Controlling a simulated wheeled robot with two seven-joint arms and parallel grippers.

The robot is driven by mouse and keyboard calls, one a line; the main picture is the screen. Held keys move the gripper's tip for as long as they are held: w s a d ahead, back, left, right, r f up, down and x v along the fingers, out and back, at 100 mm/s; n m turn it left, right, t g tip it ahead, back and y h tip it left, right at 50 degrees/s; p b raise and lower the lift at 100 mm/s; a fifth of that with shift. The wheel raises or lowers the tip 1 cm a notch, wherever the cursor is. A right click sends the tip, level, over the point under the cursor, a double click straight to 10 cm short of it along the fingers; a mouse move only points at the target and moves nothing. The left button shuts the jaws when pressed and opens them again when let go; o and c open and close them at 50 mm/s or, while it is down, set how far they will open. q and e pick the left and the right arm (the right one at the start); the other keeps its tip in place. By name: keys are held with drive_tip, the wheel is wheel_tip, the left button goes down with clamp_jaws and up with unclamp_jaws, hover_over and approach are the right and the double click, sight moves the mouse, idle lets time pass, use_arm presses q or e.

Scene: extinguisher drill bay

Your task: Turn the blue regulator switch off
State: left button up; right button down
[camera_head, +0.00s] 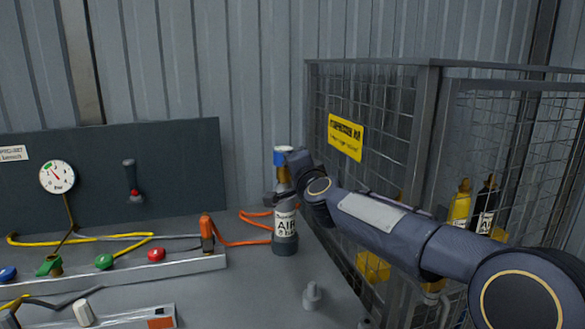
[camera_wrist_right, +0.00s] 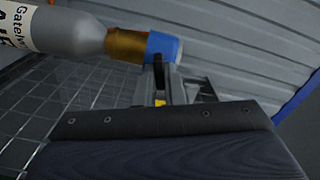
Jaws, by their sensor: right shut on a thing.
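A grey cylinder labelled AIR (camera_head: 286,222) stands upright on the bench. The blue regulator switch (camera_head: 280,158) sits on top of its brass neck (camera_head: 284,174). My right gripper (camera_head: 294,160) reaches in from the right at the height of the switch. In the right wrist view the cylinder lies sideways across the top left, with the blue switch (camera_wrist_right: 157,44) at the top centre. The right gripper's fingers (camera_wrist_right: 160,75) are shut on the blue switch; their contact is partly hidden. My left gripper is out of view.
An orange hose (camera_head: 246,242) runs to the cylinder. A dark panel with a gauge (camera_head: 57,177) and a rail with coloured knobs (camera_head: 156,254) are at the left. A wire cage (camera_head: 430,110) with yellow and black cylinders stands behind my right arm.

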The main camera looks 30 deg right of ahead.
drive_tip(key=m, duration=0.3)
drive_tip(key=shift+f+m+b, duration=0.1)
drive_tip(key=shift+m+b, duration=0.2)
drive_tip(key=shift+b, duration=0.1)
drive_tip(key=shift+m, duration=0.3)
drive_tip(key=c, duration=1.5)
unclamp_jaws()
drive_tip(key=v, duration=0.7)
drive_tip(key=shift+s+a, duration=0.1)
drive_tip(key=shift+s, duration=0.3)
